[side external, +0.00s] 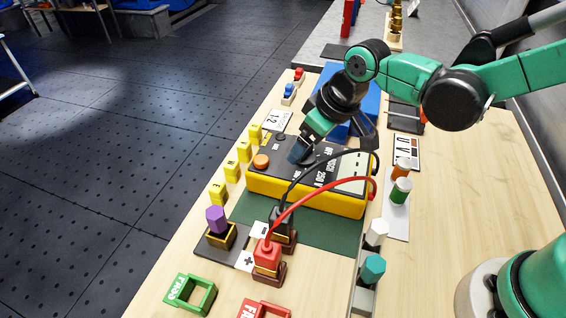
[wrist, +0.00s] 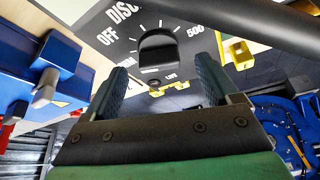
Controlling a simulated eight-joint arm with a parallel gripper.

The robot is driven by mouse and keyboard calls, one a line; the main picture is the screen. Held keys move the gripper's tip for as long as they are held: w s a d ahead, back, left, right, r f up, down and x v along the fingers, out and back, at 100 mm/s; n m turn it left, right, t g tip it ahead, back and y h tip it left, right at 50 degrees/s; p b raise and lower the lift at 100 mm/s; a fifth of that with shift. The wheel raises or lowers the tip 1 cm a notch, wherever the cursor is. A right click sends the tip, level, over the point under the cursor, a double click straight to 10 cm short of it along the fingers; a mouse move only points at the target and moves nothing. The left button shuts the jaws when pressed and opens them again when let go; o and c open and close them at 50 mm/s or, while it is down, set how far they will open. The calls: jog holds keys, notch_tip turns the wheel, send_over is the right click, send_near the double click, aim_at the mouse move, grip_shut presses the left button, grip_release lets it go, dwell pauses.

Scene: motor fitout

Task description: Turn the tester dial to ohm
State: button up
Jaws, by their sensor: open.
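The tester (side external: 355,205) is a yellow box with a black face, lying on a green mat (side external: 342,240). In the wrist view its dial (wrist: 158,48) is a dark round-topped knob, ringed by white tick marks and labels including OFF, DISC and 500. A label partly behind my left finger may read OHM; I cannot tell. Which label the dial points to is also unclear. My gripper (side external: 299,154) is open and low over the tester face, hiding the dial in the side view. In the wrist view my gripper (wrist: 160,72) has a finger on each side of the dial; contact cannot be told.
A black and a red lead (side external: 325,186) arch from the tester's right end to the terminal blocks in front. Yellow tags (side external: 232,169) line its left side. A blue case (side external: 369,102) stands behind. Orange and green capped parts (side external: 400,190) stand at right.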

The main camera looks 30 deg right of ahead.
aim_at(317, 166)
jog(key=shift+v, duration=2.3)
jog(key=s+d+r+m+t+h, duration=0.1)
jog(key=s+d+m, duration=0.4)
jog(key=d, duration=0.6)
jog(key=shift+s+d+r+t+h, duration=0.35)
jog(key=shift+s+t+h, duration=0.15)
jog(key=shift+s+t, duration=0.4)
jog(key=shift+w+a, duration=0.1)
jog(key=shift+w, duration=0.05)
